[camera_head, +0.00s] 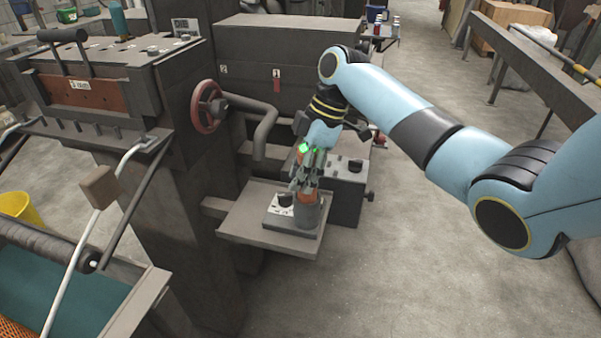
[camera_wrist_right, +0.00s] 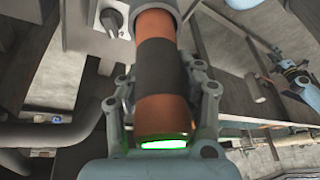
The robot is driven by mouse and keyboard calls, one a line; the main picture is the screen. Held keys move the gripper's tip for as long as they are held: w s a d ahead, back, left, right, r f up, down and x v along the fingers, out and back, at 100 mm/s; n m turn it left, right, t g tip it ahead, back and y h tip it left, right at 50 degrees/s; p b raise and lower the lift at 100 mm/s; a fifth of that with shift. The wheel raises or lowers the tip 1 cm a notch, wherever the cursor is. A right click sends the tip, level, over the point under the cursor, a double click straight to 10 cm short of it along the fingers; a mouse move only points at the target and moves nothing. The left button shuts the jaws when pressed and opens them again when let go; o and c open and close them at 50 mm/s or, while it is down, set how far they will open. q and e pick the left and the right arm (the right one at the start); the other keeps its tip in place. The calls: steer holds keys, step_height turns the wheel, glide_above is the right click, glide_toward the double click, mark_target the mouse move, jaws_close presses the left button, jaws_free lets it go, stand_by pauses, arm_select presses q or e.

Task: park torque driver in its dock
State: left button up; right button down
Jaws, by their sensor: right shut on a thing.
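The torque driver (camera_wrist_right: 165,65), an orange and black cylinder with a green-lit end, is in my right gripper, and its orange part shows in the head view (camera_head: 307,195). My right gripper (camera_head: 306,178) is shut on it, with fingers on both sides in the wrist view (camera_wrist_right: 163,95). The dock (camera_head: 306,214) is a grey upright cup on a small plate on the machine's shelf. The driver stands roughly upright at the cup's mouth, its lower end hidden there. I cannot tell how deep it sits. My left gripper is not in view.
The shelf (camera_head: 240,228) sticks out from the machine, and a grey box with a black knob (camera_head: 345,185) stands behind the dock. A red handwheel (camera_head: 206,106) and a bent pipe (camera_head: 265,130) are to the left. Open floor lies in front and right.

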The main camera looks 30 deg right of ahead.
steer(key=shift+f, duration=0.2)
steer(key=c, duration=0.7)
jaws_free()
steer(key=shift+c, duration=0.2)
steer(key=v, duration=1.2)
